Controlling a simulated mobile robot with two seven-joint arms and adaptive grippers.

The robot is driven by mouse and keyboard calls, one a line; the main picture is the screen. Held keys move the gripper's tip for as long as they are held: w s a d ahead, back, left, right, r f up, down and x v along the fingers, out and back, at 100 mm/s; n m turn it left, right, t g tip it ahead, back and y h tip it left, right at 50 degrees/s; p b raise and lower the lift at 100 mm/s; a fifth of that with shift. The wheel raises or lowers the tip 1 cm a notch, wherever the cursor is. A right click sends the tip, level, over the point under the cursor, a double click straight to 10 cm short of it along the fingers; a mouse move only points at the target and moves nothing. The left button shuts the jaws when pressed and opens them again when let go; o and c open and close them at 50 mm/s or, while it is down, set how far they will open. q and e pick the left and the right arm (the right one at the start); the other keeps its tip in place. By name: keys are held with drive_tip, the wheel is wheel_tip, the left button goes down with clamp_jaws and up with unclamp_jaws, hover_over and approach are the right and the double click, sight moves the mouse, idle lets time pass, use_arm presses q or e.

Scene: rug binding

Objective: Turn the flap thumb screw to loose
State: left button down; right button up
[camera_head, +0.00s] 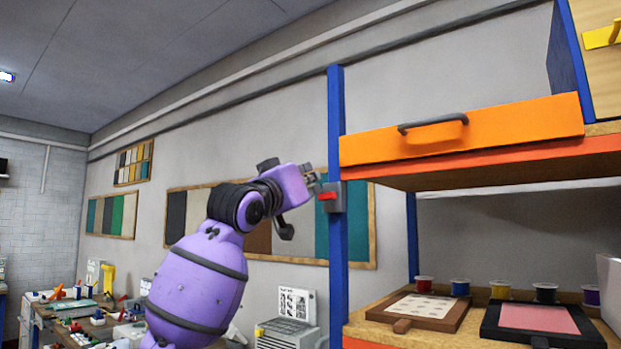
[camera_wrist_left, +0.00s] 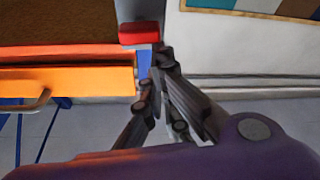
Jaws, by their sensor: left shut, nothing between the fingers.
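The orange flap (camera_head: 465,133) with a dark handle (camera_head: 433,122) is closed across the shelf unit's upper bay; it also shows in the left wrist view (camera_wrist_left: 90,80). A small grey box (camera_head: 334,198) with a red bar (camera_head: 326,196) sits on the blue post at the flap's left edge. The red part also shows in the left wrist view (camera_wrist_left: 139,33). I cannot tell whether this is the thumb screw. My left gripper (camera_head: 313,176) is shut and empty, with its tips close to the box; contact is unclear. The fingers (camera_wrist_left: 154,70) point toward the red part. My right gripper is out of view.
The blue post (camera_head: 338,270) stands beside my left gripper. Below the flap, a wooden shelf holds a printed frame (camera_head: 424,308), a pink-faced frame (camera_head: 538,319) and several small paint cups. A cluttered workbench (camera_head: 70,312) stands at the left.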

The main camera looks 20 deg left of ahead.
use_arm(q)
drive_tip(key=shift+w+a+f+n+g+y, duration=0.1)
drive_tip(key=shift+a+f+n+g+y, duration=0.4)
drive_tip(key=shift+n, duration=2.65)
drive_tip(key=shift+w+a+f+n+g+y, duration=0.15)
drive_tip(key=shift+f+n+g+y, duration=0.8)
drive_tip(key=shift+n, duration=2.15)
drive_tip(key=shift+w+a+f+n+g+y, duration=0.2)
drive_tip(key=shift+f+n+y, duration=0.95)
drive_tip(key=shift+n, duration=2)
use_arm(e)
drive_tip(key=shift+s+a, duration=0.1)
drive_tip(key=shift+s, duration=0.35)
use_arm(q)
drive_tip(key=shift+s+f, duration=0.1)
drive_tip(key=shift+d+f+n, duration=0.15)
drive_tip(key=shift+f+n, duration=0.15)
drive_tip(key=shift+g, duration=0.25)
